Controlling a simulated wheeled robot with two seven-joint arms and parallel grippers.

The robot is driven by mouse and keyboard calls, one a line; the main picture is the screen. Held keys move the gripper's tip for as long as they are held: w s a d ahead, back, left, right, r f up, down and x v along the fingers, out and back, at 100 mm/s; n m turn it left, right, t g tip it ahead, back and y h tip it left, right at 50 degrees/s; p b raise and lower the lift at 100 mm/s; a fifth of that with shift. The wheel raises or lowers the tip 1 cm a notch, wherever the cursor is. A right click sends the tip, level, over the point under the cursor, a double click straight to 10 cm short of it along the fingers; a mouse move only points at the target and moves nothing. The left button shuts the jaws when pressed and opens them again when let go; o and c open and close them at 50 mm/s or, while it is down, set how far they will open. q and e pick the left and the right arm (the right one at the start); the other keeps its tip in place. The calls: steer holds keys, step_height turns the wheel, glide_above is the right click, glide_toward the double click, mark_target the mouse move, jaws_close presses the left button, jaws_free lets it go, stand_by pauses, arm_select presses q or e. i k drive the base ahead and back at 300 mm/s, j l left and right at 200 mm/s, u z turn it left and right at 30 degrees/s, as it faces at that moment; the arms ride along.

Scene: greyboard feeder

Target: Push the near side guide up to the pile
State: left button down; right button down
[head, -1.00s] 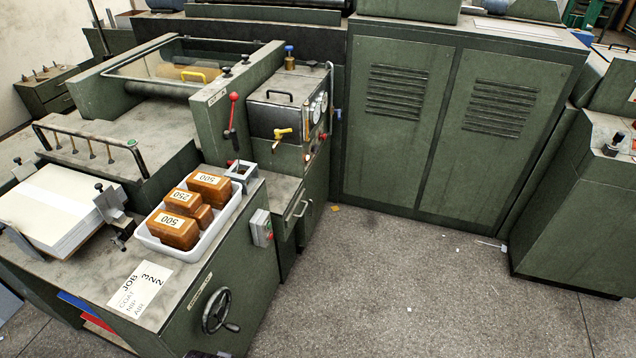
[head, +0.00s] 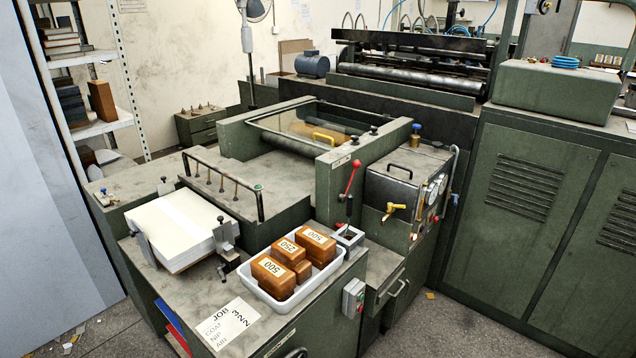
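The pile (head: 182,222) is a stack of pale sheets on the feeder table (head: 195,285) at the left. One metal side guide (head: 224,236) with an upright plate and a clamp stands at the pile's right edge. Another metal guide (head: 142,243) stands at the pile's left edge, toward the front. Whether either plate touches the sheets is too small to tell. A small metal block (head: 166,187) stands behind the pile. Neither of my grippers is in view.
A white tray (head: 262,290) with several brown weights (head: 272,272) sits right of the pile. A job card (head: 226,324) lies in front of it. A rail with hanging pegs (head: 222,184) stands behind the pile. A shelf rack (head: 105,80) stands at the back left.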

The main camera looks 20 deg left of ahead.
mark_target(224, 237)
steer(key=u, duration=1.25)
